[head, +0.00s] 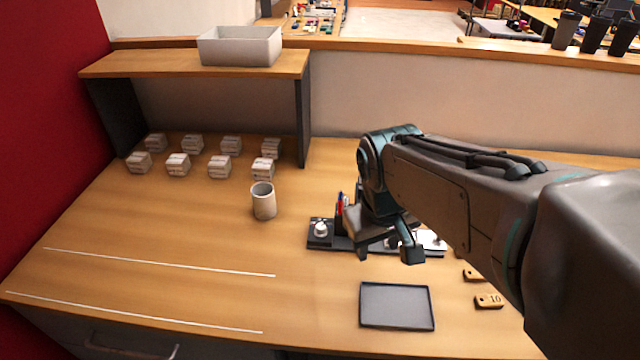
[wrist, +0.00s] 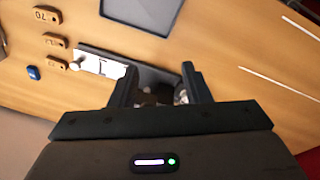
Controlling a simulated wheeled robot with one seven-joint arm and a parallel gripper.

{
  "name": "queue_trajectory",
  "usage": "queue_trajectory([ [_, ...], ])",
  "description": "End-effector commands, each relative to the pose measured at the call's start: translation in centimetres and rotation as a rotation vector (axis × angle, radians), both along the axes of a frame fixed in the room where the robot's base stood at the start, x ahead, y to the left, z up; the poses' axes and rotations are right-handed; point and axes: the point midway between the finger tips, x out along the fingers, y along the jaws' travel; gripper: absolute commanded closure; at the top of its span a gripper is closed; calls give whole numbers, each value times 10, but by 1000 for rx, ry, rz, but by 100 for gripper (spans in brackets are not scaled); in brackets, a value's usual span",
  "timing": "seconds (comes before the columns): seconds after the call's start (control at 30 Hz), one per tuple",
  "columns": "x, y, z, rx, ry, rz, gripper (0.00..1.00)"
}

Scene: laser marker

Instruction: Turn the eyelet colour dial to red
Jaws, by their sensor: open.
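A dark, low device (head: 345,243) lies on the desk, with a white round knob (head: 320,229) at its left end and a white plate (head: 432,240) at its right. My gripper (head: 388,251) is open over the middle of the device, and my arm hides part of it. In the wrist view my two fingers (wrist: 158,84) stand apart. A pale round knob (wrist: 182,97) shows by the right finger, and the white plate (wrist: 101,64) lies left of the fingers. I cannot tell which part is the eyelet colour dial, and no red setting is readable.
A grey tray (head: 397,307) lies in front of the device. A white cup (head: 263,201) and several small white boxes (head: 219,167) stand to the left. Wooden tags (head: 489,301) lie at right. Pens (head: 340,205) stand close behind the device. The desk's front left is clear.

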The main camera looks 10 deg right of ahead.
Motion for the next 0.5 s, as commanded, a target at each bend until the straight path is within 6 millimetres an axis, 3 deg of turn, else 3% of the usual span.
queue_trajectory([
  [0.2, 61, 27, 19, -148, 150, 320, 57],
  [0.5, 137, 84, 18, -278, 338, 755, 57],
])
